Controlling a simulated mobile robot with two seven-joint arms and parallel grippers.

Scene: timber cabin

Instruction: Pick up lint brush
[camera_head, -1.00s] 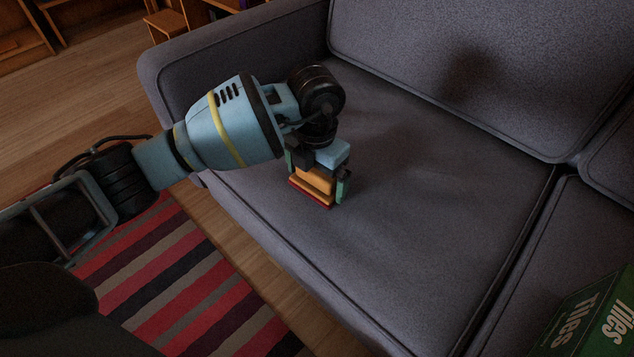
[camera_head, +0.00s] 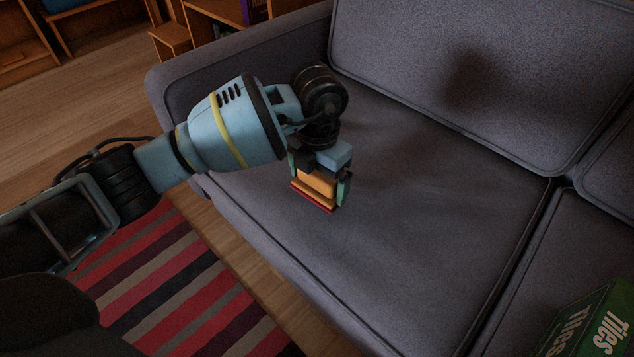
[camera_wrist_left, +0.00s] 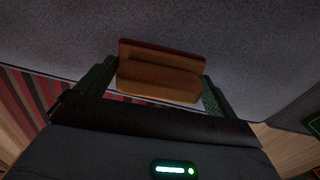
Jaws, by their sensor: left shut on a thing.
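The lint brush (camera_head: 317,184) has an orange-brown wooden body with a dark red edge along its lower side. My left gripper (camera_head: 320,180) is shut on it, with one green finger on each side, over the grey sofa seat. I cannot tell for sure whether the brush still touches the cushion. In the left wrist view the brush (camera_wrist_left: 160,78) lies across between the two fingers of my left gripper (camera_wrist_left: 158,88), its red edge away from the gripper. My right gripper is not in view.
The grey sofa (camera_head: 430,200) fills the middle and right, with its armrest at the upper left. A green box marked "Tiles" (camera_head: 585,325) is on the sofa at lower right. A striped rug (camera_head: 190,290) and wooden floor lie in front. Wooden shelves (camera_head: 215,22) stand behind.

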